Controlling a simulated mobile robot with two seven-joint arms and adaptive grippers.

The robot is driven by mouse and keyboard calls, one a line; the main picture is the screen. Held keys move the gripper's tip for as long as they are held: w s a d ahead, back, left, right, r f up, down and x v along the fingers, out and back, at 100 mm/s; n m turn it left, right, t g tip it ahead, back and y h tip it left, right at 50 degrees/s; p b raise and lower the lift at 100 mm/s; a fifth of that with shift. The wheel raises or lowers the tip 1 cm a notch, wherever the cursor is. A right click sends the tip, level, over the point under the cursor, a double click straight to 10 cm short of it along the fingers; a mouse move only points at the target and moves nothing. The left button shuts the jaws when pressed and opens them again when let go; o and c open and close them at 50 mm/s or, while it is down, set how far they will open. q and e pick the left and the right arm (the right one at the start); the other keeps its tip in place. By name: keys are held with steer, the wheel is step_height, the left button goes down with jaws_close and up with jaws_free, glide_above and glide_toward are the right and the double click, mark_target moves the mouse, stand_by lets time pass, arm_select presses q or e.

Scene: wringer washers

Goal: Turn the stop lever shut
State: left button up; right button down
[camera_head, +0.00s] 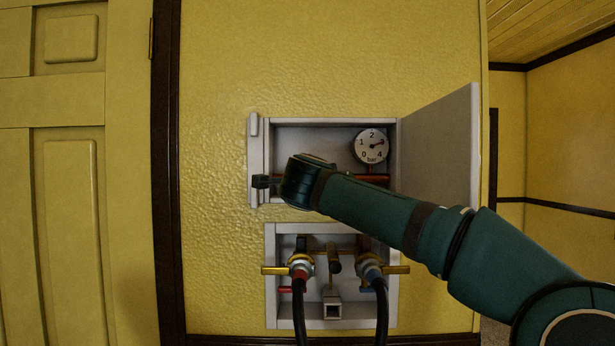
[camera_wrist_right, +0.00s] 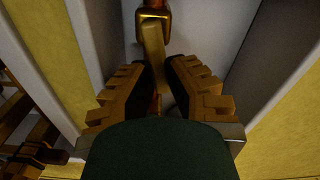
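The stop lever (camera_wrist_right: 153,48) is a yellow-brass bar below a copper-coloured valve body (camera_wrist_right: 153,20) in the right wrist view. My right gripper (camera_wrist_right: 158,78) has its two toothed fingers on either side of the lever, apart from each other, with the lever's end between them. I cannot tell whether either finger touches it. In the head view my right arm reaches in from the right across the upper wall box (camera_head: 310,132), and its wrist hides the lever there. A round dial gauge (camera_head: 371,146) shows inside that box. My left gripper is not in view.
The upper box's grey door (camera_head: 446,150) stands open to the right, behind my arm. A lower box (camera_head: 271,300) holds two brass-handled taps (camera_head: 300,266) (camera_head: 370,270) with dark hoses hanging down. A yellow panelled door (camera_head: 66,200) is at the left.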

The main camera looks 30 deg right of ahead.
steer(key=shift+d+f+m, duration=0.1)
steer(key=shift+f+m, duration=0.1)
steer(key=shift+m, duration=0.5)
steer(key=shift+f+m, duration=0.2)
steer(key=shift+m, duration=0.5)
steer(key=c, duration=1.2)
jaws_free()
steer(key=shift+f, duration=0.1)
